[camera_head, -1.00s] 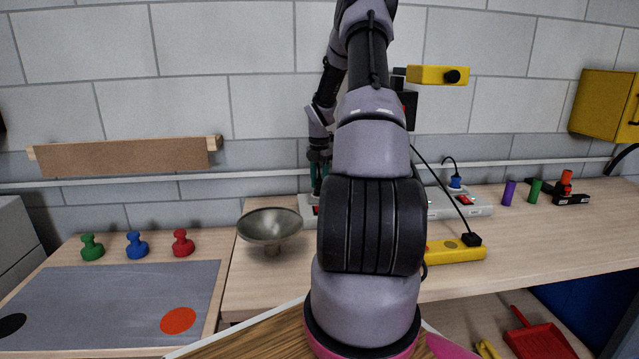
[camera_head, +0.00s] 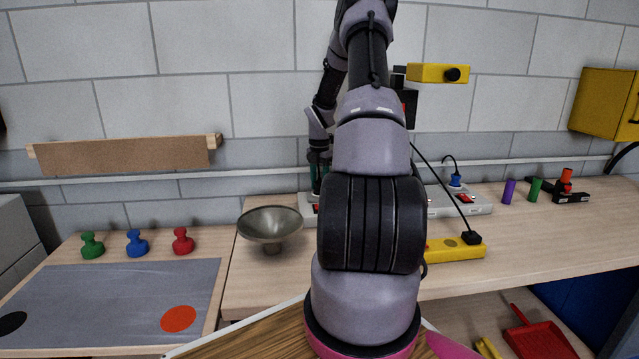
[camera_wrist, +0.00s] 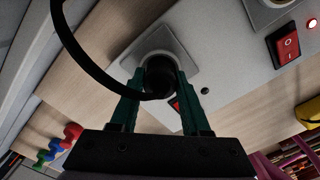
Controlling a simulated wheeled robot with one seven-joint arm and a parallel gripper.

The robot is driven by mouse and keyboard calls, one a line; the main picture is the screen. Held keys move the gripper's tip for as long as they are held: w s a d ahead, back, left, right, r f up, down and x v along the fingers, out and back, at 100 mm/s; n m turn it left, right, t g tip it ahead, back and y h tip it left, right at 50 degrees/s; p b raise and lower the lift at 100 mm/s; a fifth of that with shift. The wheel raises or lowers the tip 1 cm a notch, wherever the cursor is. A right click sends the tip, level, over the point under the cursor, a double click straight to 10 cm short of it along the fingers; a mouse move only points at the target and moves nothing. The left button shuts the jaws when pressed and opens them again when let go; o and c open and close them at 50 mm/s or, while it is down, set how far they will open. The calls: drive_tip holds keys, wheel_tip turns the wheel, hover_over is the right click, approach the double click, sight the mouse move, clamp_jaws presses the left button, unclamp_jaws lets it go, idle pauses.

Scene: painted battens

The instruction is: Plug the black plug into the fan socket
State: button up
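A black plug (camera_wrist: 159,76) with a black cord sits between the green fingertips of my gripper (camera_wrist: 160,82) in the wrist view. The fingers appear closed on its sides. The plug is at a round socket (camera_wrist: 158,45) in a raised square plate on the pale grey power strip (camera_wrist: 225,60); I cannot tell how deep it sits. In the head view my gripper (camera_head: 319,178) points down at the left end of the strip (camera_head: 474,208); my arm hides the strip's middle. No label naming the fan socket is readable.
A blue plug (camera_head: 455,181) stands in the strip's right part. A yellow strip (camera_head: 456,251) holds another black plug (camera_head: 472,238). A metal funnel-shaped bowl (camera_head: 270,226) stands left of my gripper. Purple (camera_head: 509,192) and green (camera_head: 535,190) cylinders stand right; bare bench lies before them.

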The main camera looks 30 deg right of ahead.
drive_tip(key=o, duration=0.5)
drive_tip(key=shift+c, duration=0.2)
drive_tip(key=shift+r, duration=0.1)
wheel_tip(320, 180, up, 10)
drive_tip(key=shift+f, duration=0.25)
drive_tip(key=shift+r, duration=0.55)
